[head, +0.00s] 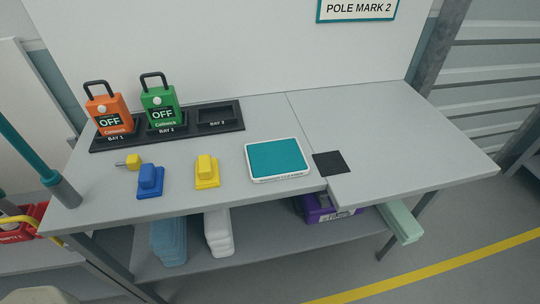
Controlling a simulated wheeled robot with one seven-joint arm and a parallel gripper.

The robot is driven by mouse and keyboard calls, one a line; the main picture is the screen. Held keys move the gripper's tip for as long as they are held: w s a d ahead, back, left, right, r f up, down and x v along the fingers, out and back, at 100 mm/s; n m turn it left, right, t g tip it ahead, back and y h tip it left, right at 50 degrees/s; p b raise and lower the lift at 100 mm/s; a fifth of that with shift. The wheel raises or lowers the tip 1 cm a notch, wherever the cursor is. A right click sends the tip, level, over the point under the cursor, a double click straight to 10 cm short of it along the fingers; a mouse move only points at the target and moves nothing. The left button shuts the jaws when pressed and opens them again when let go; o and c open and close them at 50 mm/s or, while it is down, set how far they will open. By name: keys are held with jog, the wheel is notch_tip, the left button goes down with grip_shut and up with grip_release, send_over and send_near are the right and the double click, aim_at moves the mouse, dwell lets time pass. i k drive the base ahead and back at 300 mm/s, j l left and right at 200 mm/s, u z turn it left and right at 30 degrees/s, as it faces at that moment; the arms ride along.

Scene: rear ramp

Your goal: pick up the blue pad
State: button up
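The blue pad (150,182) is a small blue block with a raised grip on a flat base. It stands on the grey bench top (245,195) near the front edge, at left of centre in the head view. A yellow pad (206,171) of like shape stands to its right, apart from it. My gripper is not in view, so whether it is open or shut does not show.
A small yellow knob (133,161) lies just behind the blue pad. A white tray with a teal surface (278,160) and a black square (329,164) are to the right. Orange (109,108) and green (159,105) lockout boxes stand in a black rack behind. The bench's right side is clear.

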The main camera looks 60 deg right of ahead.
aim_at(151, 178)
jog(key=z, duration=1.05)
jog(key=u, duration=1.65)
jog(key=k+l+u, duration=0.5)
jog(key=k, duration=0.15)
